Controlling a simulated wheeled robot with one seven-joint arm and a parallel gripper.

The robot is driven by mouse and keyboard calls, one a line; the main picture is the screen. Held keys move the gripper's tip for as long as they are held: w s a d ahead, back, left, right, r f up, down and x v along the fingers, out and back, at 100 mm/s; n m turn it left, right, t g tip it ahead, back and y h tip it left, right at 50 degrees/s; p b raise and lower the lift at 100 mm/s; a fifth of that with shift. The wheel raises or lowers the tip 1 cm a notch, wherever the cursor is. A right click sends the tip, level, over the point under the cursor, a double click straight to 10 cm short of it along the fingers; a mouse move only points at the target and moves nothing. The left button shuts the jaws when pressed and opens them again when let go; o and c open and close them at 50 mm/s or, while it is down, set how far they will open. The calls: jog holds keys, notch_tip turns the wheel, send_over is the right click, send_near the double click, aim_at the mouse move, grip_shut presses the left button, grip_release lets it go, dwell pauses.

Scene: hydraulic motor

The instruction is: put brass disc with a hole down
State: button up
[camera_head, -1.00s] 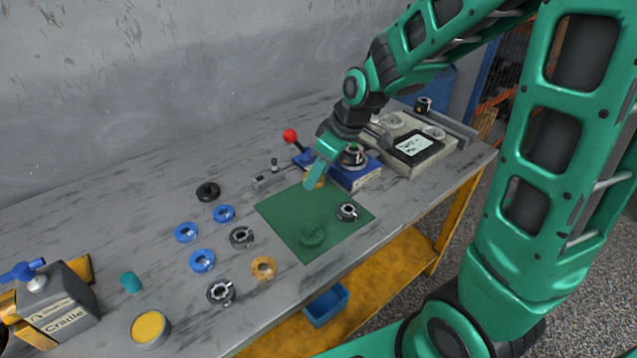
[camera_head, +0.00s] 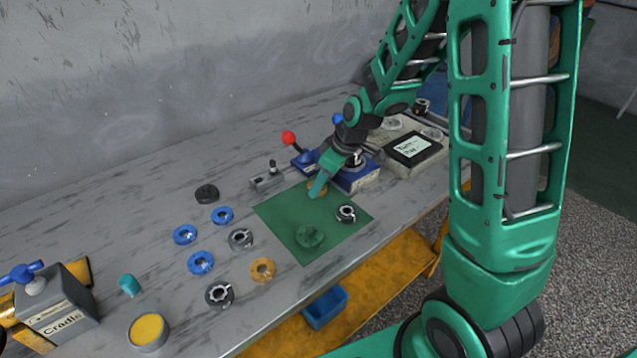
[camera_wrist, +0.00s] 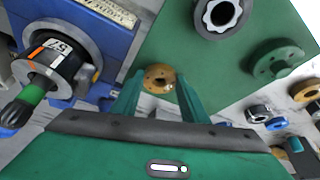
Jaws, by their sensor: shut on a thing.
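My gripper (camera_head: 318,189) is shut on a brass disc with a hole (camera_wrist: 160,77), which sits between the two green fingertips in the wrist view. In the head view the disc (camera_head: 314,184) is mostly hidden behind the fingers. The disc is over the back part of the green mat (camera_head: 290,222), close to the blue vise-like block. I cannot tell whether it touches the mat. A second brass disc (camera_head: 262,269) lies on the grey table left of the mat.
A green disc (camera_head: 309,236) and a steel ring (camera_head: 346,214) lie on the mat. A blue fixture (camera_head: 360,178) stands right beside the gripper, with a red-knobbed lever (camera_head: 289,138) behind. Several blue and dark rings lie left of the mat. The mat's left part is clear.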

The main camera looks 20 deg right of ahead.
jog(key=o, duration=1.2)
jog(key=shift+f, duration=0.1)
jog(key=shift+o, duration=0.2)
jog(key=v, duration=1.2)
jog(key=s+d+m+g+h, duration=0.1)
jog(key=s+d+m, duration=0.3)
jog(key=s, duration=0.5)
jog(key=s+d+r+m+g+h, duration=0.1)
jog(key=s+d+m, duration=0.3)
jog(key=s, duration=0.5)
jog(key=s+d+r+m+g, duration=0.1)
jog(key=s+d+m, duration=0.3)
jog(key=s, duration=0.6)
jog(key=shift+d+r+m+g+h, duration=0.25)
jog(key=shift+d+m+g+h, duration=0.15)
jog(key=shift+m, duration=0.8)
